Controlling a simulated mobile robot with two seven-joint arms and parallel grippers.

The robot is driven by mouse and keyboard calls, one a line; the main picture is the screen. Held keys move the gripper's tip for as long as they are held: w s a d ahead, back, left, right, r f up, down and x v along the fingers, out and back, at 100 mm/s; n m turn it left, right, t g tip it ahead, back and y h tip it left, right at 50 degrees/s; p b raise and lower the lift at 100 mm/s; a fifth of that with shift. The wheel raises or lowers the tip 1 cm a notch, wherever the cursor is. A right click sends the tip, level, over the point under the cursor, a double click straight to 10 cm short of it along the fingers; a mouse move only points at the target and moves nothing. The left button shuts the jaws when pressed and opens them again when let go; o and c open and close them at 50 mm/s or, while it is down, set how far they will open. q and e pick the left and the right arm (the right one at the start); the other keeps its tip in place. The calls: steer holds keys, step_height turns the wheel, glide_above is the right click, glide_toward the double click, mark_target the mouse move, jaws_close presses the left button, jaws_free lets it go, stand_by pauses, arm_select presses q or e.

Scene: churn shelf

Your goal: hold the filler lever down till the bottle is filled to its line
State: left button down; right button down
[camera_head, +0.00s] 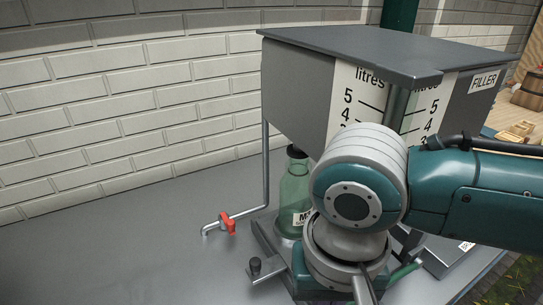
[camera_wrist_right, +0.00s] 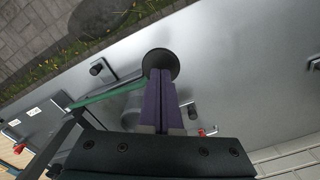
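The filler (camera_head: 310,92), a grey box with litre scales, stands on the bench in the head view. A greenish bottle (camera_head: 293,188) with a white label stands upright beneath it, partly behind my right arm; its fill line and liquid level cannot be made out. The green filler lever (camera_wrist_right: 108,93) shows in the wrist view and runs to a round black knob (camera_wrist_right: 161,63). My right gripper (camera_wrist_right: 161,80) has its purple fingers together, tips at the knob; whether they press it cannot be told. A piece of the lever shows in the head view (camera_head: 405,271). My left gripper is out of view.
A pipe with a red tap (camera_head: 228,226) comes down left of the filler. A small black knob (camera_head: 255,265) stands at the front left of the filler's base. The bench (camera_head: 110,255) is bare on the left, against a white brick wall (camera_head: 120,110).

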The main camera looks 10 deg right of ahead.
steer(key=shift+f, duration=0.1)
steer(key=shift+f+b, duration=0.8)
steer(key=shift+f, duration=0.6)
steer(key=shift+a+f+b, duration=0.1)
steer(key=shift+f+b, duration=0.3)
steer(key=shift+f, duration=0.55)
steer(key=shift+s+a+f+b, duration=0.1)
steer(key=shift+f+b, duration=0.3)
steer(key=shift+f, duration=0.25)
steer(key=shift+a+f+b, duration=0.1)
steer(key=shift+f+b, duration=0.4)
steer(key=shift+f, duration=0.3)
